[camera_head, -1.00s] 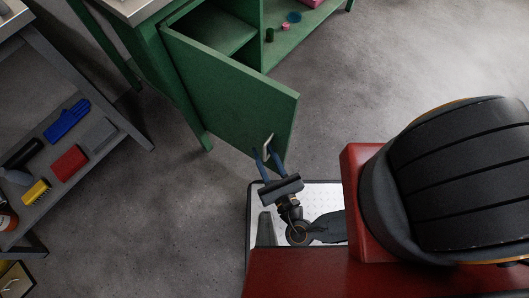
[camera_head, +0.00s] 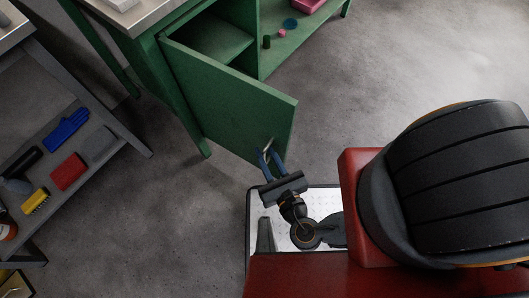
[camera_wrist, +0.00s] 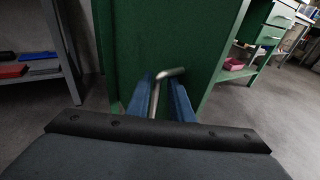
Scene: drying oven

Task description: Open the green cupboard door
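The green cupboard door (camera_head: 225,105) stands swung out from the cupboard, its inside partly visible behind it. Its pale metal handle (camera_head: 269,146) sits near the free edge. In the wrist view the bent handle (camera_wrist: 156,95) stands out from the green door (camera_wrist: 185,35). My gripper (camera_head: 268,156) is at the handle, its two blue fingers on either side of the bar. In the wrist view the fingers (camera_wrist: 163,88) close in around the handle with little gap. The exact contact is partly hidden.
The green cupboard (camera_head: 150,60) has small items on an open shelf (camera_head: 305,28). A grey trolley (camera_head: 100,170) at left holds brushes and blocks. Bare floor (camera_head: 175,225) lies between the trolley and my base, and also to the right of the door.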

